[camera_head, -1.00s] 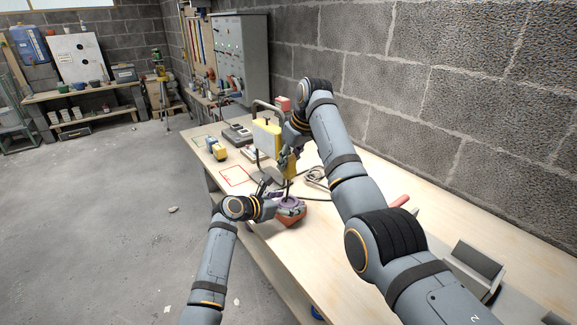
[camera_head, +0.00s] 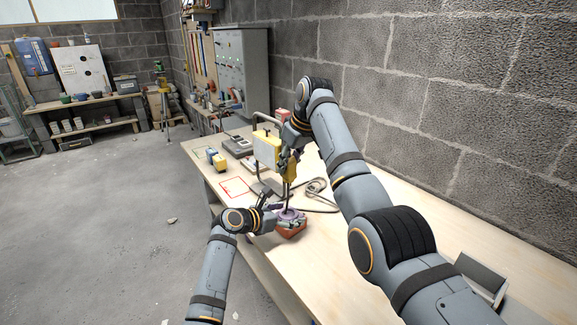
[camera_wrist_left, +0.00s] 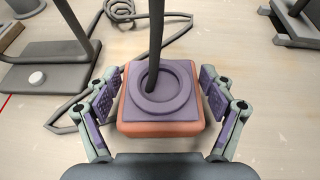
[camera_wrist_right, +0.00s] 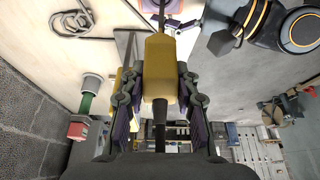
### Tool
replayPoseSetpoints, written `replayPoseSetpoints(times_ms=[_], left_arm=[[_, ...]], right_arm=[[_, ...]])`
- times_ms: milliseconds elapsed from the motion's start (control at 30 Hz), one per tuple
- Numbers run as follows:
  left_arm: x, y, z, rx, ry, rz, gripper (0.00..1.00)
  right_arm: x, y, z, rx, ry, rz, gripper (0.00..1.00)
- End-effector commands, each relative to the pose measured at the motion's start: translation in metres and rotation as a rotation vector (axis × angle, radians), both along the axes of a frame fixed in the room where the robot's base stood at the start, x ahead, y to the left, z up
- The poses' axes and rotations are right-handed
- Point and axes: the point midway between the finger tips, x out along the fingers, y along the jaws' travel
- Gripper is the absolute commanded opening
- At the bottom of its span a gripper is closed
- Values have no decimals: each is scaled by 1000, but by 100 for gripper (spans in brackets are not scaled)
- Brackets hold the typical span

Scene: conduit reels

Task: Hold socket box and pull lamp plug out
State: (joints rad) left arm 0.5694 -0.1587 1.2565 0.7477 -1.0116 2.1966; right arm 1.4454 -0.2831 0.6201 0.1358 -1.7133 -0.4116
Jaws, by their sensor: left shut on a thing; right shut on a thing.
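The socket box (camera_wrist_left: 160,125), orange-red with a purple square top and round ring, stands on the workbench. It also shows in the head view (camera_head: 291,231). My left gripper (camera_head: 281,217) is shut on its sides, with one finger on each side in the left wrist view (camera_wrist_left: 166,82). My right gripper (camera_head: 291,166) is above the box, shut on a yellow plug-like piece (camera_wrist_right: 158,70). A dark cord (camera_wrist_left: 156,40) rises from the ring's centre. Whether anything sits in the socket is unclear. The yellow work lamp (camera_head: 266,148) stands behind on a grey frame.
A coiled cable (camera_head: 316,190) lies right of the lamp frame. A red outlined rectangle (camera_head: 234,187) and small yellow block (camera_head: 220,163) are on the bench's left. The block wall bounds the right side. Bench in front of the box is clear.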

Motion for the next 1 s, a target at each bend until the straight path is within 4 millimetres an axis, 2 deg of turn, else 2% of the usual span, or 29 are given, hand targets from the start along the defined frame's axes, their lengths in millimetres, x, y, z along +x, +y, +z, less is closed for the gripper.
replayPoseSetpoints(times_ms=[400, 767, 800, 900, 1000], left_arm=[[0, 0, 0, 1, 1, 0, 41], [0, 0, 0, 0, 0, 0, 41], [0, 0, 0, 0, 0, 0, 88], [0, 0, 0, 0, 0, 0, 100], [0, 0, 0, 0, 0, 0, 100]], right_arm=[[0, 0, 13, 0, -1, 0, 0], [0, 0, 14, 0, 0, 0, 0], [0, 0, 14, 0, 0, 0, 0], [0, 0, 14, 0, 0, 0, 0], [0, 0, 14, 0, 0, 0, 0]])
